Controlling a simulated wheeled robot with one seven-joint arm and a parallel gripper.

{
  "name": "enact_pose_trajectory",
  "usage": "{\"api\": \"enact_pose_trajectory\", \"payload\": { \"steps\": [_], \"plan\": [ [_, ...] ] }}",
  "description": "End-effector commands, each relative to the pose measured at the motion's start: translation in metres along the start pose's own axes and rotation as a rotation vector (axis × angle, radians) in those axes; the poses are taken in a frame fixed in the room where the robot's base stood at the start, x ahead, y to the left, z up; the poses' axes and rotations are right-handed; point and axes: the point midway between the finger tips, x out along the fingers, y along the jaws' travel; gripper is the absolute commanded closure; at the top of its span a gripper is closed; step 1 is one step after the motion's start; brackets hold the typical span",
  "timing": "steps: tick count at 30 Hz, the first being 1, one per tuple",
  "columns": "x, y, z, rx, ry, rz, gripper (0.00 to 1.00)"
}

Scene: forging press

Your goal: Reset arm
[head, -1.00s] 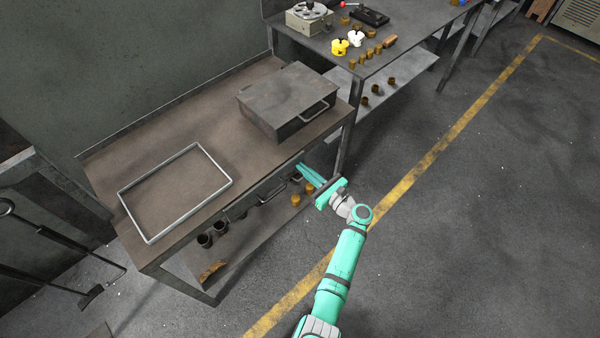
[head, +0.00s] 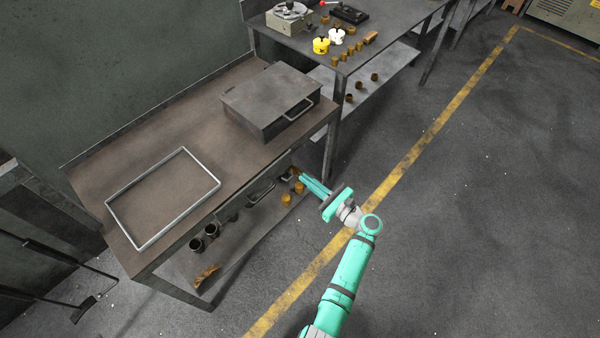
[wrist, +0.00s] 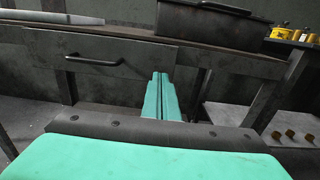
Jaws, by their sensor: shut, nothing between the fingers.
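My gripper (head: 306,182) is at the end of my green arm, in front of the near workbench's front edge in the head view. Its fingers point toward the bench, below the tabletop. In the wrist view the two green fingers (wrist: 161,98) lie together with nothing between them. Behind them is the bench's drawer front with a dark handle (wrist: 95,61), to the left of the fingers. I cannot tell from the pictures how far the fingertips are from the bench.
A grey metal box (head: 270,98) and an empty rectangular frame (head: 160,198) lie on the near workbench (head: 135,145). Dark cups (head: 204,236) stand on its lower shelf. A second table (head: 380,42) holds small parts at the back. Open floor (head: 480,220) lies to the right.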

Motion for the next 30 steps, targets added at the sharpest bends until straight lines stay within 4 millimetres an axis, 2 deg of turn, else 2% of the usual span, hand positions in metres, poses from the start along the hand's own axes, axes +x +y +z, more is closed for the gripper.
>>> {"api": "enact_pose_trajectory", "payload": {
  "steps": [6,10,15,23,26,30],
  "plan": [
    [-0.048,-0.005,0.0,-0.001,0.0,-0.013,1.0],
    [-0.064,-0.006,0.0,-0.001,0.0,-0.016,1.0],
    [-0.073,-0.005,0.0,0.0,0.0,-0.015,1.0],
    [-0.071,-0.002,-0.002,-0.002,0.005,-0.011,1.0],
    [-0.068,0.009,-0.015,-0.025,0.041,-0.015,1.0],
    [-0.075,0.038,-0.061,-0.127,0.176,-0.056,1.0]
  ]
}}
